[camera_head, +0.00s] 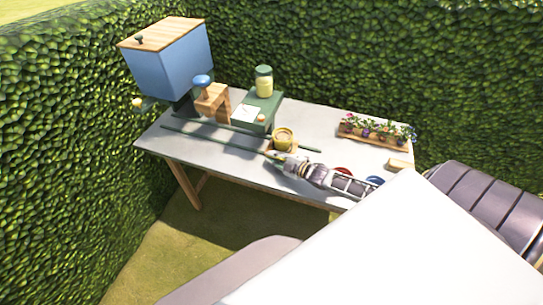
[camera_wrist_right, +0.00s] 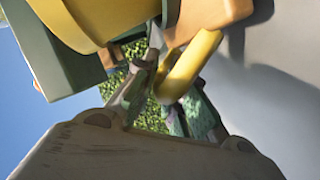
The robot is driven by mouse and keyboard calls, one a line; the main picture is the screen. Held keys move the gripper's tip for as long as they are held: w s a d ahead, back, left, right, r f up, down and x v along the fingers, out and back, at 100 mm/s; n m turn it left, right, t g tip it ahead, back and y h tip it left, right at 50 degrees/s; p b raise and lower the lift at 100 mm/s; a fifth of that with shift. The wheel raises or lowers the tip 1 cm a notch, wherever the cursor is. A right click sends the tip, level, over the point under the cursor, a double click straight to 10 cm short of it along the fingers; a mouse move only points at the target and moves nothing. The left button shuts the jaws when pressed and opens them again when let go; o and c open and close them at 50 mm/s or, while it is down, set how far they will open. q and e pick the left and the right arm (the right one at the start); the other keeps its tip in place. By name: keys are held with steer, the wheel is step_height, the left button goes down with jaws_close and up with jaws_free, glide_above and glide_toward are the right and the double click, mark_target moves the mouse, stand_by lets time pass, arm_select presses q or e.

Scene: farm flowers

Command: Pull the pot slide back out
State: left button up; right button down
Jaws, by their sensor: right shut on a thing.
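The pot slide (camera_head: 274,154) is a small wooden-coloured carriage at a long thin green rail (camera_head: 215,140) on the grey table. A round yellow pot (camera_head: 283,136) sits on it; the yellow pot body (camera_wrist_right: 75,18) fills the upper left of the right wrist view. My right gripper (camera_head: 277,158) reaches in from the right, at the slide's near side. In the right wrist view its fingers (camera_wrist_right: 148,72) are shut at a yellow curved handle (camera_wrist_right: 188,68); the exact contact is partly hidden. My left gripper is not in view.
A blue hopper (camera_head: 172,62) with a wooden lid stands at the back left. A wooden stand (camera_head: 212,101) with a blue knob, a green platform (camera_head: 265,104) and a lidded jar (camera_head: 263,82) are behind the pot. A flower planter (camera_head: 374,140) stands at right.

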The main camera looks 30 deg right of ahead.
steer(key=shift+w+r, duration=0.1)
steer(key=c, duration=1.5)
jaws_free()
steer(key=shift+s, duration=0.2)
steer(key=shift+v, duration=3.55)
